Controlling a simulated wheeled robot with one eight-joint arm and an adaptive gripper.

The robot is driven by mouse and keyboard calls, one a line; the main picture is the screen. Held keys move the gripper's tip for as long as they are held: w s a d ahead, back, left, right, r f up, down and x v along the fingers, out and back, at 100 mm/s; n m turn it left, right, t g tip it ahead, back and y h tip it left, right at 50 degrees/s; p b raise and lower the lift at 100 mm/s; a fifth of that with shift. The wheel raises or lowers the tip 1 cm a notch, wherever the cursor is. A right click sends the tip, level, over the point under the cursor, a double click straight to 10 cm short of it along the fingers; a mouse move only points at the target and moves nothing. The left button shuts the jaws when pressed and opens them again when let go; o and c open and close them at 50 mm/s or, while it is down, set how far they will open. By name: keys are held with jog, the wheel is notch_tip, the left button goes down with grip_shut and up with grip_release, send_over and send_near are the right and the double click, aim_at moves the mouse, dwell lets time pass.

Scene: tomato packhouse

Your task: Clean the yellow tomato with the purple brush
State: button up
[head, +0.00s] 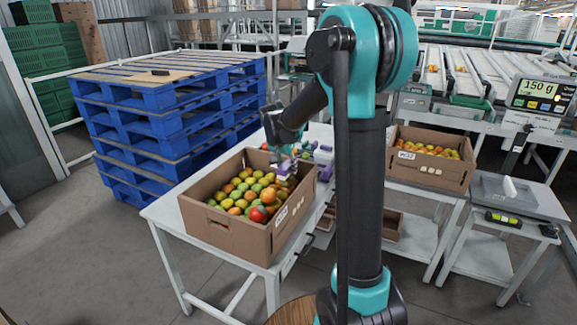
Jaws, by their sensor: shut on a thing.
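A cardboard box (225,229) full of green, orange and red tomatoes (245,196) stands on a light table. Which of them is the task's yellow tomato I cannot tell at this size. My gripper (287,158) points down over the box's back right part, close above the tomatoes. It is shut on a small pale and purple thing (284,170), which looks like the purple brush. Whether it touches a tomato cannot be made out. My arm hides part of the table to the right.
More purple and white items (323,153) lie on the table behind the box, partly hidden. A second tomato box (428,171) stands on a table to the right, near a scale display reading 150 g (540,88). Blue pallets (160,132) are stacked at left.

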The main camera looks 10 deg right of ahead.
aim_at(283, 167)
jog(key=shift+s+a, duration=0.45)
jog(key=shift+s, duration=0.2)
jog(key=shift+s+a, duration=0.4)
jog(key=shift+s, duration=0.2)
jog(key=shift+w, duration=0.1)
jog(key=shift+w+d, duration=0.65)
jog(key=shift+w, duration=0.25)
jog(key=shift+w+d, duration=0.65)
jog(key=shift+w, duration=0.2)
jog(key=shift+s, duration=0.1)
jog(key=shift+s+a, duration=0.65)
jog(key=shift+s, duration=0.2)
jog(key=shift+s+a, duration=0.65)
jog(key=shift+s, duration=0.2)
jog(key=shift+w+d, duration=0.1)
jog(key=shift+w, duration=0.05)
jog(key=shift+w+d, duration=0.6)
jog(key=shift+w, duration=0.25)
jog(key=shift+w+d, duration=0.6)
jog(key=shift+w, duration=0.2)
